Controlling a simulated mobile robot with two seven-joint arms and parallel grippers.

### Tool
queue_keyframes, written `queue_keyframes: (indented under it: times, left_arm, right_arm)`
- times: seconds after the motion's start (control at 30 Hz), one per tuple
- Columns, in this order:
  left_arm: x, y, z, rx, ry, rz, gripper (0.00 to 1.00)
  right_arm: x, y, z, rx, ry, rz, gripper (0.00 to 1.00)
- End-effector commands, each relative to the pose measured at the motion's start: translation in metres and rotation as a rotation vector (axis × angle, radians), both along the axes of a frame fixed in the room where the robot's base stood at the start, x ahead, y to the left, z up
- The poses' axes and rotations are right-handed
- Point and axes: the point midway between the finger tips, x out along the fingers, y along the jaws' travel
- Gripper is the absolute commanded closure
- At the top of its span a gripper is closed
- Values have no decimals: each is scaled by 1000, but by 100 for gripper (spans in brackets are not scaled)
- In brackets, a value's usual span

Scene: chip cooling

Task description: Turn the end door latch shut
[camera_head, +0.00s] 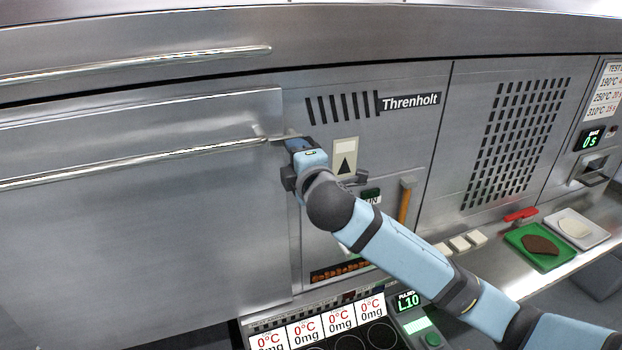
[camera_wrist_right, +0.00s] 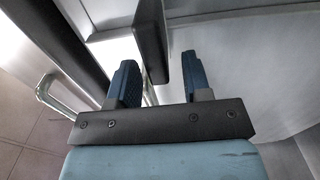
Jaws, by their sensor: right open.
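My right gripper (camera_head: 296,142) reaches up to the right edge of the large steel door (camera_head: 150,240) in the head view. In the right wrist view its two blue-black fingers (camera_wrist_right: 156,76) are open. A flat dark bar (camera_wrist_right: 151,35), which looks like the latch, reaches down into the gap between them. I cannot tell whether either finger touches it. In the head view the gripper and wrist cover most of that spot, so the latch's angle is unclear. My left gripper is not in view.
A long handle rail (camera_head: 130,165) crosses the door and ends close to my gripper. Right of it are an arrow label (camera_head: 345,157) and an orange-brown handle (camera_head: 406,203). A green tray (camera_head: 538,247) stands on the right counter. Readout panels (camera_head: 320,325) lie below.

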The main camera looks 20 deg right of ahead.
Motion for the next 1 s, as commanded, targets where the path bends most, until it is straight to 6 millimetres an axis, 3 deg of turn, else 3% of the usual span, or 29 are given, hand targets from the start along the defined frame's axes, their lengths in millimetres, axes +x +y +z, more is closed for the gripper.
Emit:
queue_keyframes:
  times: [0.2,0.43,0.63,1.0]
  left_arm:
    - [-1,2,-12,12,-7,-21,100]
    - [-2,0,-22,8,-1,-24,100]
    - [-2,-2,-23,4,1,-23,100]
    - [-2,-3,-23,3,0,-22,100]
  right_arm:
    - [-53,-2,-4,0,-1,2,55]
    - [-94,-3,-1,0,-2,0,55]
    - [-108,-4,0,-1,0,-1,55]
    - [-108,-4,0,-2,-1,-1,55]
